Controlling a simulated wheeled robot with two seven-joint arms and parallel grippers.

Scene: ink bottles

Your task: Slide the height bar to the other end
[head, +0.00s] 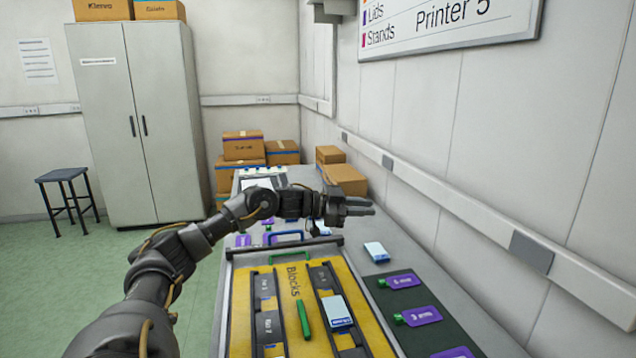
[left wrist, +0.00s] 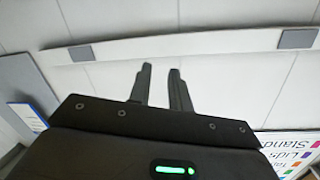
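A dark crossbar (head: 285,249), which looks like the height bar, lies across the far end of the yellow board (head: 344,279) marked "Blocks". Nothing grips it. My left gripper (head: 372,207) is above the table beyond and to the right of this bar, apart from it. Its two fingers (left wrist: 160,70) point toward the wall, with a narrow gap between them and nothing held. My right gripper is in neither view.
Two dark rails run along the board, with a green stick (head: 303,320) between them and a blue-white box (head: 337,311) on the right one. Purple bottles (head: 418,316) lie on a dark green mat (head: 392,293) at right. Cardboard boxes (head: 344,178) stand at the far end.

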